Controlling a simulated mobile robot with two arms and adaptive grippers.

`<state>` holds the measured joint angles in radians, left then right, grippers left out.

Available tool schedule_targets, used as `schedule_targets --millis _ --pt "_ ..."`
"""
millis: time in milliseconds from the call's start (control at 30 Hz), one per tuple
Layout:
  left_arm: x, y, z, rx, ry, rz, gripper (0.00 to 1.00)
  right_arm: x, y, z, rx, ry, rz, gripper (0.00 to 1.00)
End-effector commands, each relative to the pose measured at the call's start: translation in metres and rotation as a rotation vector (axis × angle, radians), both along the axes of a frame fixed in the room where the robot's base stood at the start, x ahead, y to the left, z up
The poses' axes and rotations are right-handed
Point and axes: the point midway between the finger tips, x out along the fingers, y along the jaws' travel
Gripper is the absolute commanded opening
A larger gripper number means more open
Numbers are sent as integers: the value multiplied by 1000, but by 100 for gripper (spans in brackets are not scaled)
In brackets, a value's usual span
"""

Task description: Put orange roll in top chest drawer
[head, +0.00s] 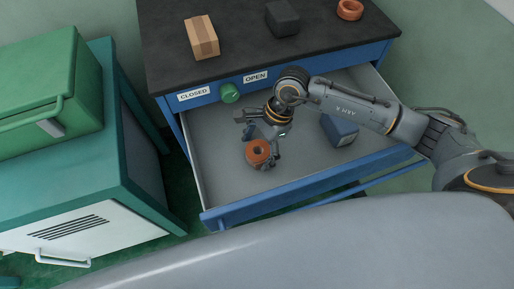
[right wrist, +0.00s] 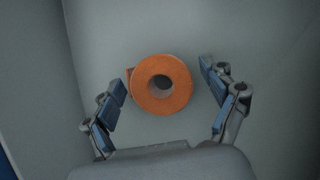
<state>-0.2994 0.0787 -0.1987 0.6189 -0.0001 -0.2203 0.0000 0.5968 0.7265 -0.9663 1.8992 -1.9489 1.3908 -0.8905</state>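An orange roll (head: 257,153) with a round hole is inside the open top drawer (head: 225,178) of the blue chest, toward its left part. It also shows in the right wrist view (right wrist: 160,85), where the drawer's grey floor is behind it. My right gripper (head: 262,134) is over the drawer, just above the roll. In the right wrist view its blue-padded fingers are spread on either side of the roll, with a clear gap on the right and little gap on the left. My left gripper is not in view.
A blue box (head: 340,131) lies in the drawer at the right. On the dark chest top (head: 240,65) are a cardboard box (head: 202,38), a dark block (head: 283,18) and another orange ring (head: 349,9). A green knob (head: 230,92) sits between CLOSED and OPEN labels. A green cabinet (head: 90,170) stands left.

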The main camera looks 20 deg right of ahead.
Motion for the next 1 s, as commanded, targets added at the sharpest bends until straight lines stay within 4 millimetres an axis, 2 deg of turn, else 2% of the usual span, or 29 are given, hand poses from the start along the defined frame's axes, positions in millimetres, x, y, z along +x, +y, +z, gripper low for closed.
schedule_targets --millis 233,333,800,1000 --pt "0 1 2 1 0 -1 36 0 0 2 0 0 0 85" --pt "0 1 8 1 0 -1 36 1 -2 9 -1 -1 -1 85" --pt "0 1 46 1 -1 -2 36 9 -37 96 -1 -2 -2 85" --pt "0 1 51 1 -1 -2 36 10 -44 112 0 0 0 85"
